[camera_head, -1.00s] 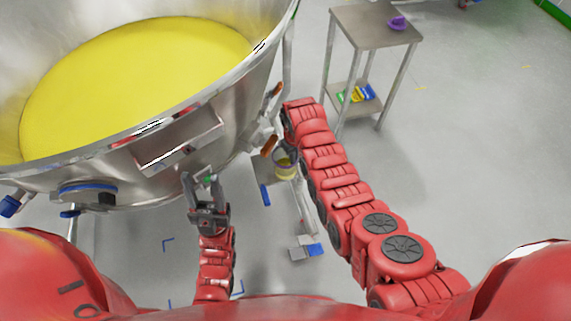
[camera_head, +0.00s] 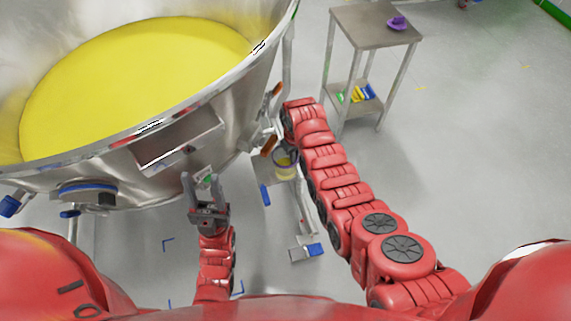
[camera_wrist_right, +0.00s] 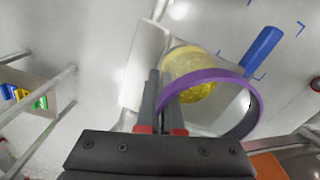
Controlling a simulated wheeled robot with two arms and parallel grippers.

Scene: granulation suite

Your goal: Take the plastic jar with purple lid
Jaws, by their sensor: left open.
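The plastic jar (camera_head: 285,170) is clear and holds yellow powder. It hangs under the side of the big steel vessel, partly behind my right arm. In the right wrist view the jar (camera_wrist_right: 197,88) shows a purple rim and an open mouth. My right gripper (camera_wrist_right: 160,98) has its fingers close together at the jar's rim and looks shut on its wall. The right fingertips are hidden in the head view. A purple lid (camera_head: 397,22) lies apart on the steel table. My left gripper (camera_head: 203,178) is open in front of the vessel, close to a small green part.
The steel vessel (camera_head: 188,88), full of yellow powder, fills the upper left. The steel table (camera_head: 362,27) stands at the upper right, with coloured items (camera_head: 358,93) on its lower shelf. A blue-ended pedal (camera_head: 307,251) is below the jar. The floor at right is clear.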

